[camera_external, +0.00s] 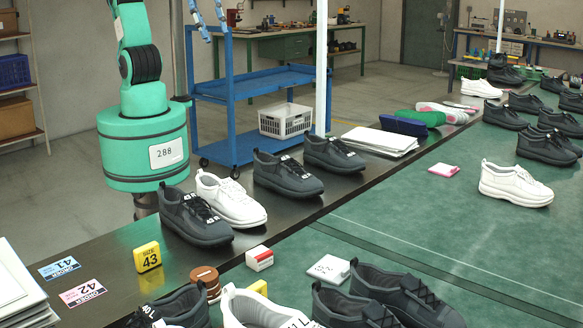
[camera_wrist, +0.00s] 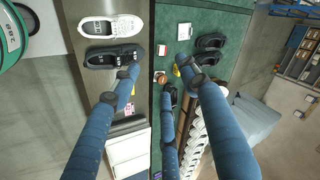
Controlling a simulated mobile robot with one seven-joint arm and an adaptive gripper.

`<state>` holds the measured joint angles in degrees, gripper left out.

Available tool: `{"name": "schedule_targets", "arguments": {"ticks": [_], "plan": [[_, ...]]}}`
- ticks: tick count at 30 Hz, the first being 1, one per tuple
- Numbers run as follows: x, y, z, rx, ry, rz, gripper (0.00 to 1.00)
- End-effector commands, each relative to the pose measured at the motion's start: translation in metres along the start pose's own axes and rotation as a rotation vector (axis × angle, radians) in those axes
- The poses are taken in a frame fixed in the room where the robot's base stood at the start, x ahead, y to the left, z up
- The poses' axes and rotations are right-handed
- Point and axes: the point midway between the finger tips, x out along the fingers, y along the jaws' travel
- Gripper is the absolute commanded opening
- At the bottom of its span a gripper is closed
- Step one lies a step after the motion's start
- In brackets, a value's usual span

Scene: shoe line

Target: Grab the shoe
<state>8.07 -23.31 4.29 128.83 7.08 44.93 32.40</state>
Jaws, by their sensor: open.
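Several shoes stand in view, and the frames do not show which one the task means. On the dark bench edge in the external view are a dark shoe (camera_external: 195,218), a white shoe (camera_external: 231,201) and two more dark shoes (camera_external: 287,176) (camera_external: 333,154). A lone white shoe (camera_external: 515,185) stands on the green surface. In the wrist view, a white shoe (camera_wrist: 111,26) and a dark shoe (camera_wrist: 115,57) lie at upper left. My gripper (camera_wrist: 158,68) has its blue fingers spread with nothing between them. Blue fingers also show at the top of the external view, above the bench.
A yellow size 43 block (camera_external: 147,257) and a red-white box (camera_external: 259,258) stand on the bench near brown discs (camera_external: 205,280). More shoes crowd the front edge and far right. A blue cart (camera_external: 240,145) stands behind. The green surface (camera_external: 420,215) is mostly clear mid-way.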

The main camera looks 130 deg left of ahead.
Motion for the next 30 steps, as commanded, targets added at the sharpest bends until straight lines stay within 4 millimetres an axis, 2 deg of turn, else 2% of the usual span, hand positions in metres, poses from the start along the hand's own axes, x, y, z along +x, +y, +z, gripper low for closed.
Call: {"name": "schedule_targets", "arguments": {"ticks": [1, 8, 17, 23, 30], "plan": [[0.009, -0.003, -0.013, 0.061, -0.005, 0.004, 0.45], [0.048, -0.014, -0.067, 0.354, -0.015, 0.009, 0.45], [0.110, -0.013, -0.138, 0.740, -0.022, 0.019, 0.45], [0.157, -0.003, -0.184, 0.998, -0.021, 0.027, 0.45], [0.218, 0.021, -0.234, 1.311, -0.015, 0.038, 0.45]]}}
